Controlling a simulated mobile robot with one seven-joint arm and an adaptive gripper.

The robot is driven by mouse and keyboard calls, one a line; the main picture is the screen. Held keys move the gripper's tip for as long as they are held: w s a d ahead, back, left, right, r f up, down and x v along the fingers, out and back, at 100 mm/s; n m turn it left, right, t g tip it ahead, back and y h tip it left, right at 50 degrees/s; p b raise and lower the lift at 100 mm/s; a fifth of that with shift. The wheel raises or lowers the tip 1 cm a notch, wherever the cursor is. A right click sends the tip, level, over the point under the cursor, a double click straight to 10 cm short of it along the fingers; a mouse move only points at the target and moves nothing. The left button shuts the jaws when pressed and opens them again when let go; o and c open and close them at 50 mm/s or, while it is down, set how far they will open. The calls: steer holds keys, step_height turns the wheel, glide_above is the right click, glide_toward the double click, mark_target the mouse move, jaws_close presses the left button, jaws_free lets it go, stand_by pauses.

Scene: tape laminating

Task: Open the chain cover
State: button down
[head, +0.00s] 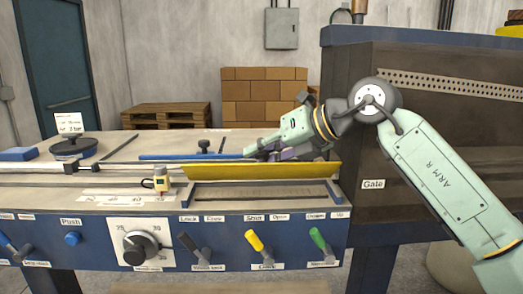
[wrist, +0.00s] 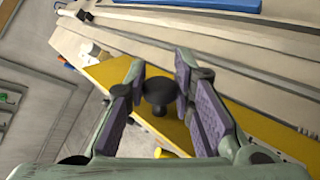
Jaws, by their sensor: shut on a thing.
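The chain cover appears to be the long yellow panel (head: 262,171) along the front of the machine top, just above a shallow recess. In the wrist view the yellow panel (wrist: 262,125) runs diagonally below the fingers. A round black knob (wrist: 160,92) sits between the purple finger pads, in front of the panel. My gripper (wrist: 160,100) is shut on this knob. In the head view my gripper (head: 262,150) reaches in from the right, just behind the panel's upper edge, and the knob cannot be made out there.
The front panel carries a dial (head: 136,247), a black lever (head: 194,245), a yellow lever (head: 259,243) and a green lever (head: 321,242). A small yellow-and-white device (head: 161,179) stands left of the panel. A tall dark cabinet (head: 350,120) stands at the right.

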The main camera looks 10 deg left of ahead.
steer(key=c, duration=1.4)
jaws_free()
step_height(320, 180, up, 10)
